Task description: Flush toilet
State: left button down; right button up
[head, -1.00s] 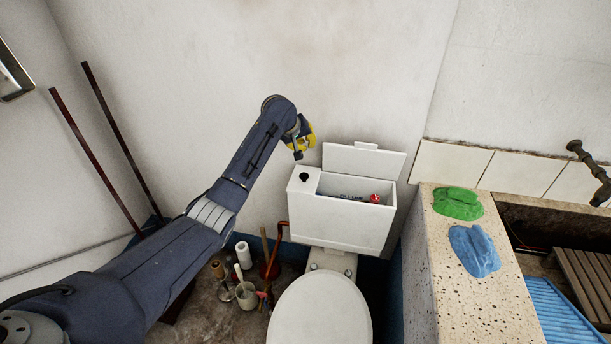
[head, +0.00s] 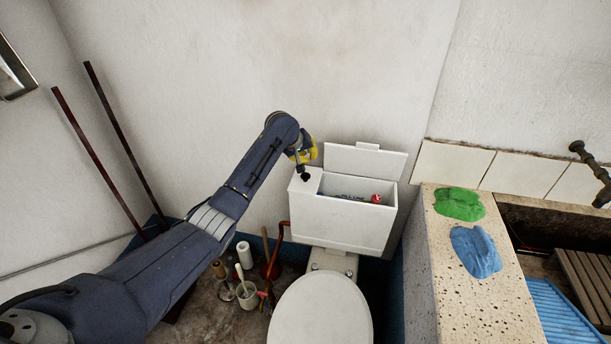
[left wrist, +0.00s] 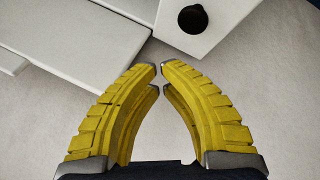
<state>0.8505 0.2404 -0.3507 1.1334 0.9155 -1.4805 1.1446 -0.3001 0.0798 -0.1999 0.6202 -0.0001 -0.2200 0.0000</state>
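The white toilet (head: 318,312) stands low in the middle of the head view with its lid down. Its cistern (head: 340,225) is behind it, with the top partly open and a white panel (head: 366,160) at the back. A round black button (head: 305,177) sits on the cistern's left top corner; it also shows in the left wrist view (left wrist: 193,19). My left gripper (head: 301,158) is just above and behind the button in the head view. In the left wrist view its yellow fingers (left wrist: 162,68) nearly meet at the tips, with nothing between them. My right gripper is out of view.
A speckled stone ledge (head: 452,290) with a green cloth (head: 459,204) and a blue cloth (head: 475,251) stands to the right. Brushes and a white pot (head: 247,295) are on the floor left of the toilet. Two dark poles (head: 98,160) lean at the left wall.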

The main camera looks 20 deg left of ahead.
aim_at(305, 176)
pick_arm(q)
jog(key=shift+f, duration=2)
